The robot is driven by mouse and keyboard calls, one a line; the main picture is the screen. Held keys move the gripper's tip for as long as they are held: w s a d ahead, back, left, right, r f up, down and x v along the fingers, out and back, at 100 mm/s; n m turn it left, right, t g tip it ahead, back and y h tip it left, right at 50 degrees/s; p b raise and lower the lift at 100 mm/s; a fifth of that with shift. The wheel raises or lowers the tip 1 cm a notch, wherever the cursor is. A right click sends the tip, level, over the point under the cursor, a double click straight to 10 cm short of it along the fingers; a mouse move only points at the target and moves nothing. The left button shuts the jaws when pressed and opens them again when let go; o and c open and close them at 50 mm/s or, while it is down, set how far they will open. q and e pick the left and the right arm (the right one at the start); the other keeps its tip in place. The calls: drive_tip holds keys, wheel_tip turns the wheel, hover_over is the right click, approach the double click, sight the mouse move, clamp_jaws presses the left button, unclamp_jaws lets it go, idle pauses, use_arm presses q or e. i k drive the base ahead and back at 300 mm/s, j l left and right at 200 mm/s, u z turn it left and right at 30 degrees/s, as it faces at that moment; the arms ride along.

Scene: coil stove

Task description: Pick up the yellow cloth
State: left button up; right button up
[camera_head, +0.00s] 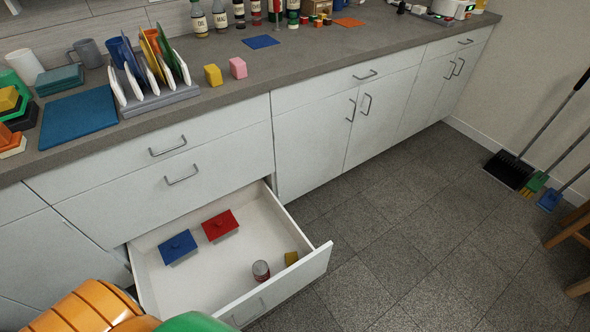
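I cannot make out a clear yellow cloth. A flat blue cloth-like square (261,41) and a flat orange cloth-like piece (348,21) lie on the counter towards the back. A small yellow item (291,258) is in the open drawer near its front right corner; it is too small to tell what it is. A yellow block (213,75) stands on the counter beside a pink block (238,67). Neither of my grippers is in view.
The open drawer (322,262) juts out over the floor, holding a blue lidded item (178,247), a red one (220,226) and a can (261,270). A plate rack (160,101) stands on the counter. Brooms lean at the right. The floor (420,230) between is clear.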

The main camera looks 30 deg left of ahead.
sight(291, 257)
drive_tip(key=l+u, duration=0.15)
drive_tip(key=u, duration=0.35)
drive_tip(key=l+u, duration=0.1)
drive_tip(key=u, duration=0.35)
